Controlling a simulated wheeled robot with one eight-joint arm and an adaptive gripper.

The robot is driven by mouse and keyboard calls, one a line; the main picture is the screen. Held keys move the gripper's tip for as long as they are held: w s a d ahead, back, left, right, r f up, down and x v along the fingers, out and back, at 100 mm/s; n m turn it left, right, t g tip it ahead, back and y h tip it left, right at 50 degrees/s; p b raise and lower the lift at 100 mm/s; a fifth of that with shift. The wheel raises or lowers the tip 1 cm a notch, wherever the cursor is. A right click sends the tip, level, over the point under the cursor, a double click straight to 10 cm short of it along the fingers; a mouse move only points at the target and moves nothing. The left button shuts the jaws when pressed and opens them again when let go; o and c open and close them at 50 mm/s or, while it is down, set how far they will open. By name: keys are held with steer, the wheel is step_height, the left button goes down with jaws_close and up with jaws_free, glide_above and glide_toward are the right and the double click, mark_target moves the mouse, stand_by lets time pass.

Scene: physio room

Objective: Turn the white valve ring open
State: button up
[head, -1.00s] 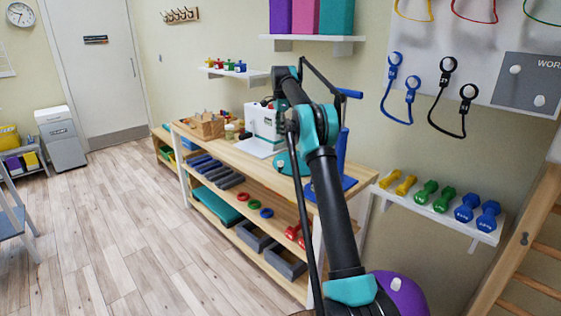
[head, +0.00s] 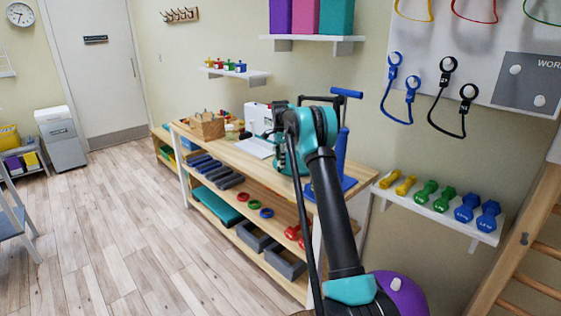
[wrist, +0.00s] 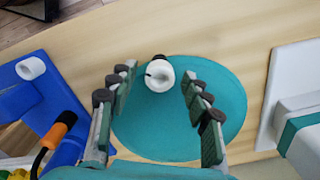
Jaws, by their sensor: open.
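The white valve ring (wrist: 160,74) shows in the wrist view, with a dark mark at its upper left and a small dark part behind it. It stands over a round teal base (wrist: 178,132) on the wooden table top. My gripper (wrist: 159,71) is open, its two dark padded fingers on the left and right of the ring. A gap shows on each side, and I see no contact. How far the fingertips are above the ring is hard to tell. In the head view my arm hides the ring.
The wooden bench (head: 240,153) carries a wooden box (head: 207,127), a white device (head: 258,118) and a blue stand (head: 342,152). In the wrist view a blue piece (wrist: 40,105) lies left and a white device (wrist: 297,100) right. Dumbbells (head: 443,198) lie on a shelf at right.

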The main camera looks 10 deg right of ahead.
jaws_close()
stand_by(0.3)
steer(key=n, duration=0.7)
steer(key=shift+n, duration=0.3)
steer(key=n, duration=0.3)
steer(key=shift+n, duration=2.4)
